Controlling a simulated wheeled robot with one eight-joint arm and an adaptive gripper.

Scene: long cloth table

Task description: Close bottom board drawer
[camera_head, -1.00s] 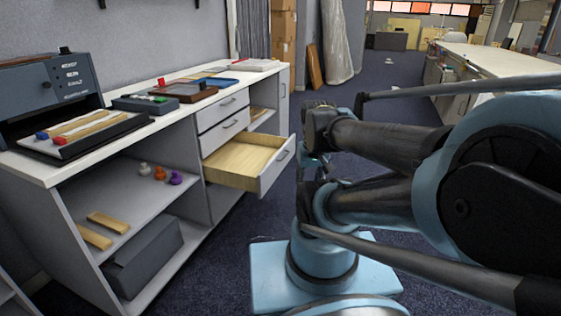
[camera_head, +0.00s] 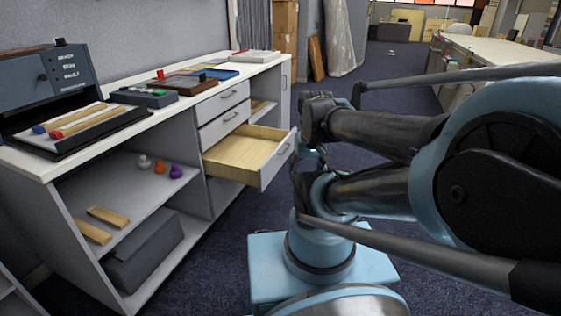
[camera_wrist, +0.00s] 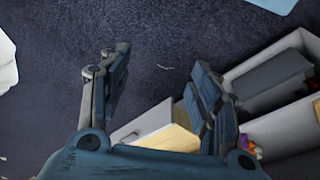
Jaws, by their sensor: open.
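The bottom drawer (camera_head: 277,163) of the board cabinet is pulled out, with a grey front and a pale wooden inside that looks empty in the head view. Two drawers above it, the upper (camera_head: 222,102) and the middle (camera_head: 223,129), are shut. My gripper (camera_wrist: 160,62) is open and empty in the wrist view. The drawer front (camera_wrist: 148,122) shows below the gap between its fingers, apart from the fingertips. The right finger covers part of the drawer. In the head view my arm stands to the right of the drawer, and the fingers are hard to make out.
The cabinet's white top (camera_head: 130,125) holds a dark device (camera_head: 45,80), trays and boards. Its open shelves hold wooden blocks (camera_head: 108,217), small coloured pieces (camera_head: 160,168) and a grey box (camera_head: 148,250). Carpeted floor lies beyond the drawer. A long table (camera_head: 490,57) stands at the right.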

